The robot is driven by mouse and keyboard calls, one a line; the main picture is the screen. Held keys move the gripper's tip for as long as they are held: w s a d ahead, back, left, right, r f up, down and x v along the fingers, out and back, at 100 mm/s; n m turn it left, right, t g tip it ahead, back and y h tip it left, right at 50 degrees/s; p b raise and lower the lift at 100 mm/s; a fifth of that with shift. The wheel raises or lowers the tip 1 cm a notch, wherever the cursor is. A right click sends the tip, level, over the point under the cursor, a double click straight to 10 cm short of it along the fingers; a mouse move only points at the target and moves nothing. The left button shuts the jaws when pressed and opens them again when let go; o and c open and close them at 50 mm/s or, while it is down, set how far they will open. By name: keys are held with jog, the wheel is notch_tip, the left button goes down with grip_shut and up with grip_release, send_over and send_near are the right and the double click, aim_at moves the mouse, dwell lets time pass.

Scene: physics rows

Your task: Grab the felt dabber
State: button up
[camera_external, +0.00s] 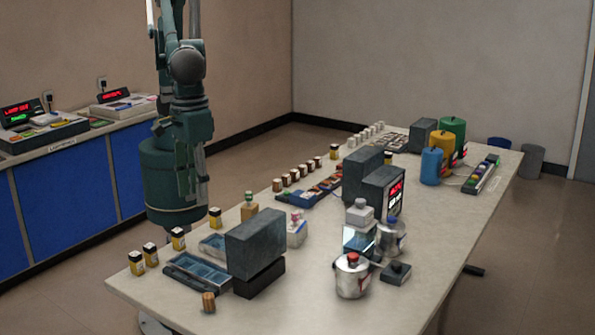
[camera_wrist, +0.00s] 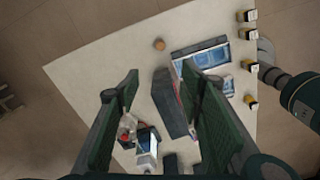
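No object is clearly marked as the felt dabber. A small brown cylinder with a tan top (camera_external: 208,302) stands alone at the table's near edge and may be it, but I cannot tell for sure. It also shows in the wrist view (camera_wrist: 159,44), beyond my fingertips. Several similar brown, pale-topped pieces (camera_external: 287,181) stand in a row farther back. My gripper (camera_wrist: 161,73) is open with nothing held, high above the table, its two green fingers wide apart. The external view does not show it; the arm leaves the top of the picture.
A dark grey block (camera_external: 255,240) stands by a blue compartment tray (camera_external: 198,277); in the wrist view the block (camera_wrist: 172,102) shows between my fingers. Yellow-black bottles (camera_external: 136,262) line the left edge. A metal pot (camera_external: 352,275) stands right. The near right corner is clear.

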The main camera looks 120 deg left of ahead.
send_over(208, 295)
notch_tip(208, 295, down, 25)
jog(key=shift+s+d+r, duration=0.1)
jog(key=shift+f, duration=1.35)
jog(key=shift+f, duration=2.6)
jog(key=c, duration=0.9)
